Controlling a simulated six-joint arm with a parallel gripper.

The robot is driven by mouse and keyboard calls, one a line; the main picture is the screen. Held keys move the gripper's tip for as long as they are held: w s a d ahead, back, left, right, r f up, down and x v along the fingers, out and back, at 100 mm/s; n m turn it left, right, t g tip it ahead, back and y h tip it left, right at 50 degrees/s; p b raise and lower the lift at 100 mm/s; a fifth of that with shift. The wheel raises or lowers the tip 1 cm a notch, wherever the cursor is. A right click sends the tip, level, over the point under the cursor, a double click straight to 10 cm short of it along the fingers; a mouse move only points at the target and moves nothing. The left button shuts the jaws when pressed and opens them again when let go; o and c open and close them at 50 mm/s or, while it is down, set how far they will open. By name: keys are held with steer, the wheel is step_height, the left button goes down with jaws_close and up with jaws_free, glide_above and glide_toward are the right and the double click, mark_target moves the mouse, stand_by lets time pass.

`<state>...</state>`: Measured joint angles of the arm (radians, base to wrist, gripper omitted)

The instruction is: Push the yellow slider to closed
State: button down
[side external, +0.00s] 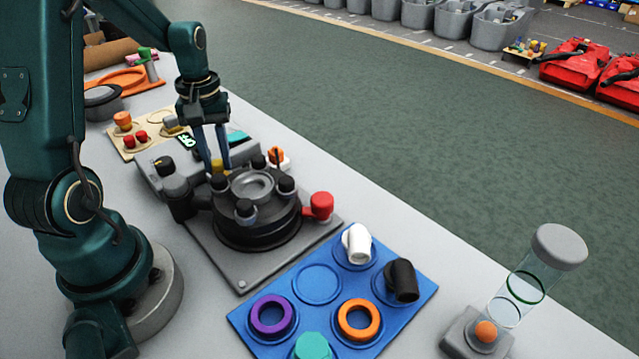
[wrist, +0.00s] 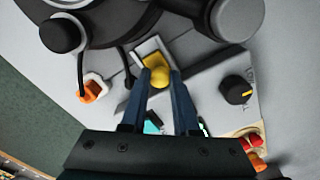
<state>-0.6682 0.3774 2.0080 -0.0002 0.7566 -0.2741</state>
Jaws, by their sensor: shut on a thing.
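The yellow slider (wrist: 155,66) sits in a pale slot (wrist: 146,48) on the grey panel (wrist: 205,85), between my two fingertips in the wrist view. My gripper (wrist: 160,78) points down at the panel, and its blue fingers are shut on the slider's knob. In the side view my gripper (side external: 219,163) is behind the round black device, with a bit of the yellow slider (side external: 217,166) showing between the fingertips. Most of the slot is hidden there by the fingers and the device. I cannot tell which end of the slot is closed.
A round black device (side external: 256,222) with several knobs and a red knob (side external: 320,206) stands right in front of the panel. A black dial (wrist: 236,90) and an orange-and-white part (wrist: 92,88) flank the slider. A blue tray (side external: 401,318) holds rings and fittings.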

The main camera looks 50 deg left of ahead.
stand_by(0.3)
steer(key=shift+d, duration=1.55)
steer(key=c, duration=0.6)
jaws_free()
steer(key=shift+c, duration=0.2)
steer(key=shift+r, duration=0.1)
steer(key=shift+r, duration=0.35)
step_height(320, 180, up, 4)
steer(key=shift+r, duration=0.15)
